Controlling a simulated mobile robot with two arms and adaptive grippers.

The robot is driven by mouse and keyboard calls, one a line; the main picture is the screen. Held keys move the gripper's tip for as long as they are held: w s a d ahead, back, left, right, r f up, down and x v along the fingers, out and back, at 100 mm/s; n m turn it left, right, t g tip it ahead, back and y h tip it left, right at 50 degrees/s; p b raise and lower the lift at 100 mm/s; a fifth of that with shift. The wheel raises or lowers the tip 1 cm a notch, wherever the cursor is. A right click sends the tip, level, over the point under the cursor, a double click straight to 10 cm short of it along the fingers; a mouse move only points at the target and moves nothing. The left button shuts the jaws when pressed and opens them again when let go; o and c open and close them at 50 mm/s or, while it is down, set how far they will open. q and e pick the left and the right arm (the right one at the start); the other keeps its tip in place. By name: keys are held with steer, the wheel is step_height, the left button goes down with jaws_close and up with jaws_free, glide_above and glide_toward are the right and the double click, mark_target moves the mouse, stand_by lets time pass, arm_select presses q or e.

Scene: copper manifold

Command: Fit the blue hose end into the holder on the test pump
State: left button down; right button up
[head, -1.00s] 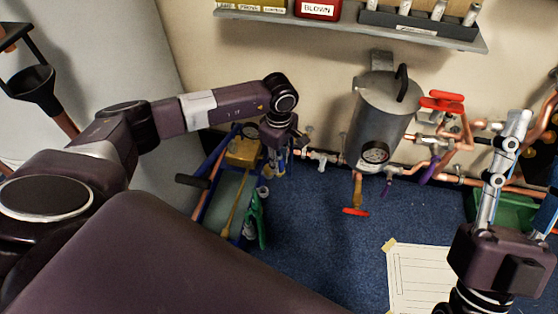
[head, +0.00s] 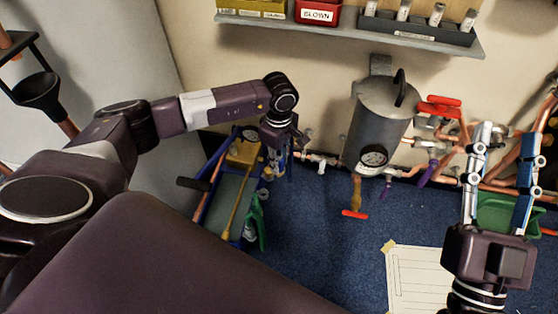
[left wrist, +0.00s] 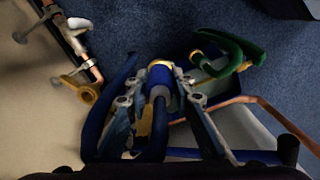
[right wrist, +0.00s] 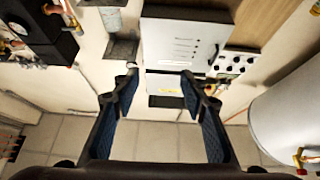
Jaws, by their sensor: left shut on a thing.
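My left gripper (head: 277,160) points down beside the test pump's brass block (head: 243,152). In the left wrist view its fingers (left wrist: 160,88) are shut around the blue hose end (left wrist: 159,74), which has a brass-coloured rim. A dark blue hose length (left wrist: 118,95) bends along the left finger. The test pump (head: 232,188) has a blue frame, a grey tank and a gauge, and stands on the blue floor. I cannot clearly make out the holder; the gripper hides part of that side. My right gripper (head: 506,135) is raised at the right, open and empty; it also shows in the right wrist view (right wrist: 159,82).
A green clamp-like piece (head: 251,222) is at the pump's right side. Copper pipes (head: 320,160) with valves and a grey cylinder (head: 378,120) line the wall. A paper sheet (head: 415,275) lies on the blue floor. Floor between pump and paper is clear.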

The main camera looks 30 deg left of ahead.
arm_select(q)
steer(key=shift+r, duration=0.4)
steer(key=shift+r+p, duration=0.25)
steer(key=shift+p, duration=0.2)
steer(key=shift+r+p, duration=0.45)
steer(key=shift+r, duration=0.15)
arm_select(e)
steer(key=w+f+g+h, duration=0.1)
steer(key=w+f+g, duration=0.2)
steer(key=f+g, duration=0.2)
steer(key=shift+d+f+h, duration=0.15)
steer(key=shift+f+h, duration=0.25)
steer(key=shift+f, duration=1.5)
steer(key=shift+w, duration=0.1)
